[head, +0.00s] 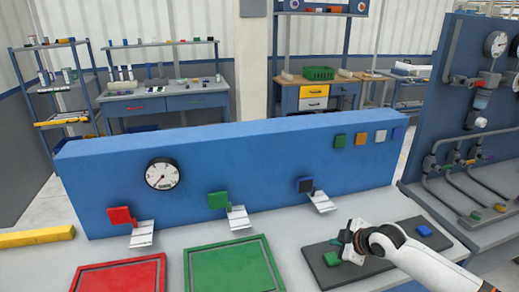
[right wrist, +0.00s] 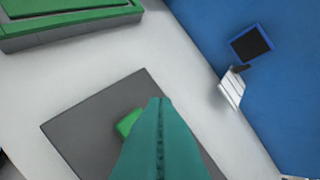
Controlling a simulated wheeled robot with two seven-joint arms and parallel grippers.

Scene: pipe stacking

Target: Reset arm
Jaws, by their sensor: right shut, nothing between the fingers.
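My right arm comes in from the lower right in the head view, and its right gripper (head: 350,240) is over the dark grey mat (head: 318,279). A green block (head: 331,259) lies on the mat just left of and below the gripper. A blue block (head: 424,231) lies farther right on the mat. In the right wrist view the teal fingers (right wrist: 158,110) are shut together and empty, and they partly hide the green block (right wrist: 127,123). I cannot tell how high the fingertips are above the mat. My left gripper is not in view.
A blue panel (head: 270,170) stands behind the mat, with a gauge (head: 163,173), coloured squares and white brackets (head: 321,201) sticking out. A red tray (head: 120,260) and a green tray (head: 230,248) are left of the mat. A pipe rig (head: 470,120) stands at right.

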